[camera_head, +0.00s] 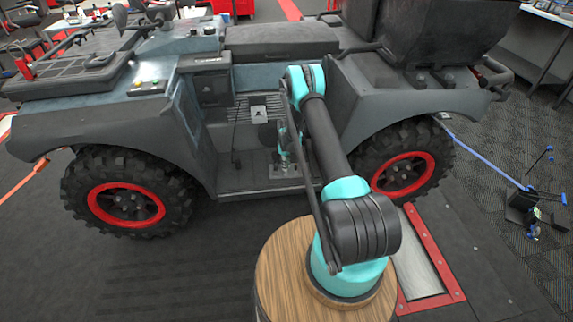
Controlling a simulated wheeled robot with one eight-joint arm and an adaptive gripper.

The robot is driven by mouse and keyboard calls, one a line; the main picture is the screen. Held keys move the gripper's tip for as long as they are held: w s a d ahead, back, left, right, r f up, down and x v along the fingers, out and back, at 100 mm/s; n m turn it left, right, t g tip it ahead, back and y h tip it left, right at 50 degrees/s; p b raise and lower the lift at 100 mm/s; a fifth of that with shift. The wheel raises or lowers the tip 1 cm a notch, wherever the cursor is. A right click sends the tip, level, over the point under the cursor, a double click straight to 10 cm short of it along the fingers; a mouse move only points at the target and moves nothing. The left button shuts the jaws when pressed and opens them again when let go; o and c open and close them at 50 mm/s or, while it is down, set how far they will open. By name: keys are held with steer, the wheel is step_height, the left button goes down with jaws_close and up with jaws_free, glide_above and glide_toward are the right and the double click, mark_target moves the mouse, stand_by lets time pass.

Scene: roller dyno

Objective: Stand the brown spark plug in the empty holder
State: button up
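My arm reaches up from a round wooden-topped stand and bends down into the footwell of a grey off-road vehicle (262,38). My gripper (284,160) hangs there, small and partly hidden by my own arm links. I cannot tell whether its fingers are open or shut, or whether they hold anything. A small pale plate (285,171) lies on the footwell floor just under my gripper. I cannot make out the brown spark plug or the empty holder in this view; they may be too small or hidden.
The footwell is bounded by the seat side, fenders and two big red-rimmed wheels (125,203). The wooden stand top (283,268) is under my arm's base. A red-framed floor plate (420,268) and a blue strap (487,160) lie to the right. Dark floor is clear at front left.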

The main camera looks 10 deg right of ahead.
steer(key=o, duration=0.5)
steer(key=shift+o, duration=0.2)
step_height(320, 180, up, 12)
stand_by(0.4)
steer(key=shift+r, duration=0.15)
stand_by(0.3)
